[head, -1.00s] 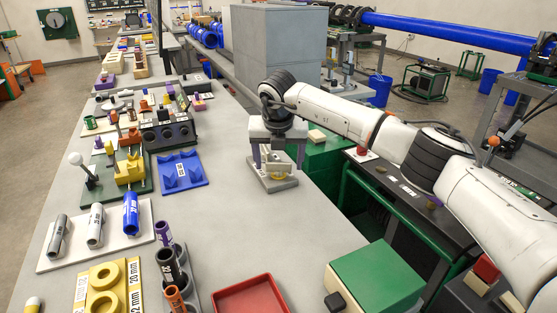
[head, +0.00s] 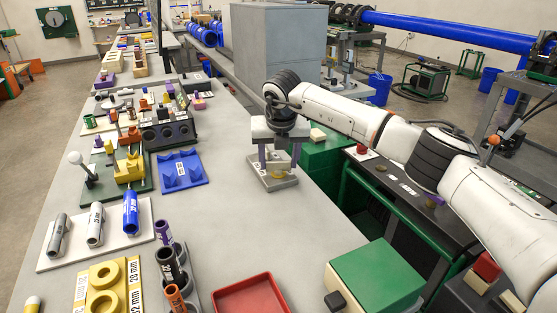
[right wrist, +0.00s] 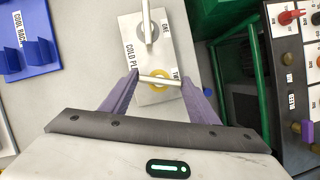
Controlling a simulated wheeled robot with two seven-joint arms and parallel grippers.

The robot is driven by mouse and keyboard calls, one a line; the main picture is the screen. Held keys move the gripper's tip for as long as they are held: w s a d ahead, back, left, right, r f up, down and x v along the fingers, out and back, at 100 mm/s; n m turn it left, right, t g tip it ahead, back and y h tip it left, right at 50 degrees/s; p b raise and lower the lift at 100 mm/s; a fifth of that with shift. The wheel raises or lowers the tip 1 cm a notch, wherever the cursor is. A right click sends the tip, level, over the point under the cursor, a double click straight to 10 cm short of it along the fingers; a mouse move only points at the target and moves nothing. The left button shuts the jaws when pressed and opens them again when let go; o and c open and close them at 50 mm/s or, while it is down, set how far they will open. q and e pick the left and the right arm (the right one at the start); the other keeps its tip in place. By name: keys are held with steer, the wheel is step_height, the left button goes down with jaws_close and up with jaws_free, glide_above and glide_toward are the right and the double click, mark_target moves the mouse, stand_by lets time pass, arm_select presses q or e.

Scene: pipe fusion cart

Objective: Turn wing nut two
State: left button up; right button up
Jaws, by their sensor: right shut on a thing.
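Wing nut two (right wrist: 159,80) is a pale bar over a yellow disc, beside the "TWO" label. My right gripper (right wrist: 160,79) points down over the plate with its purple fingers shut on the two ends of that bar. It also shows in the head view (head: 279,166). Wing nut one (right wrist: 147,26), a pale bar on a grey round base, stands farther up the plate, clear of the fingers. My left gripper is not in view.
A blue cool rack (head: 181,170) lies left of the plate. A red tray (head: 250,297) and a green-topped box (head: 378,275) are at the front. A black control panel (head: 400,180) stands to the right. The bench around the plate is clear.

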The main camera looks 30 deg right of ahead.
steer(key=n, duration=0.2)
steer(key=n+y, duration=0.1)
steer(key=n, duration=0.1)
steer(key=n+y+p, duration=0.1)
steer(key=n, duration=0.1)
steer(key=shift+d+r+t, duration=0.15)
steer(key=shift+d+t, duration=0.1)
steer(key=shift+t, duration=0.05)
steer(key=n+y, duration=0.1)
steer(key=n, duration=0.2)
steer(key=n+g+y+p, duration=0.1)
steer(key=n, duration=0.2)
steer(key=shift+w+d+y, duration=0.1)
steer(key=shift+y, duration=0.2)
steer(key=o, duration=1)
steer(key=shift+o, duration=0.2)
steer(key=v, duration=1)
steer(key=shift+r, duration=0.1)
